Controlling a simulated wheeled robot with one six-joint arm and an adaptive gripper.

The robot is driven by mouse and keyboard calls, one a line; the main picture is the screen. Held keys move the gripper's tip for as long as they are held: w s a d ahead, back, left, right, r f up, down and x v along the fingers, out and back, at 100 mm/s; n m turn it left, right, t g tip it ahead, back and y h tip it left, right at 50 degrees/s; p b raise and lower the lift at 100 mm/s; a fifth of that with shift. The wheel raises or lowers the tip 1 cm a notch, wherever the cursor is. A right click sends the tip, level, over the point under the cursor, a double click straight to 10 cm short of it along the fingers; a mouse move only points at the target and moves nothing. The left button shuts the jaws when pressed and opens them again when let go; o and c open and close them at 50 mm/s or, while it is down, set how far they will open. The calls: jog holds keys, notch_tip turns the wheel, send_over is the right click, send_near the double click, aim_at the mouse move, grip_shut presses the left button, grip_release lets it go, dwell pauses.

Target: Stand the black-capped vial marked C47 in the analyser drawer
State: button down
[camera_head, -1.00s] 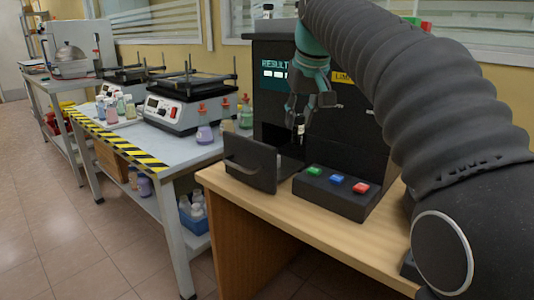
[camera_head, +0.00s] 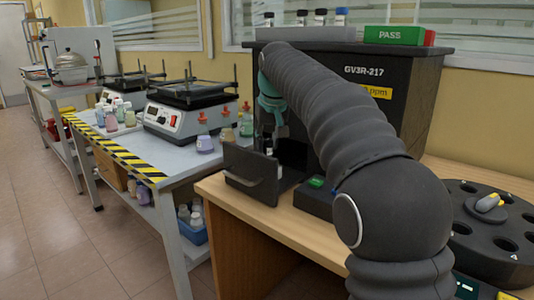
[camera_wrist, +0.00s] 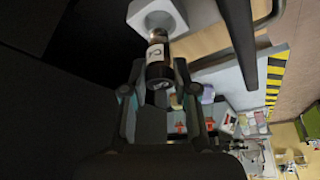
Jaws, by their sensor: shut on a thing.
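My gripper (camera_wrist: 158,72) is shut on a black-capped vial (camera_wrist: 155,52), whose white label shows "C4" with the rest cut off. The cap points toward the wrist camera. The vial's far end is at a white holder (camera_wrist: 150,12); I cannot tell whether it is inside or just in front of it. The drawer is pulled out from the black analyser (camera_head: 365,105).
A button box (camera_head: 316,183) stands right of the drawer, partly behind my arm. A black carousel (camera_head: 470,215) is at the right. Several vials stand on the analyser beside a green PASS block (camera_head: 394,35). A bench (camera_head: 180,152) with bottles is at the left.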

aim_at(269, 145)
jog(key=shift+f+b, duration=0.35)
jog(key=shift+f, duration=1.4)
jog(key=shift+f, duration=0.15)
jog(key=c, duration=0.9)
grip_release()
jog(key=shift+r, duration=0.3)
jog(key=p+v, duration=0.2)
jog(key=v, duration=0.9)
jog(key=shift+r, duration=0.4)
jog(key=shift+s, duration=0.1)
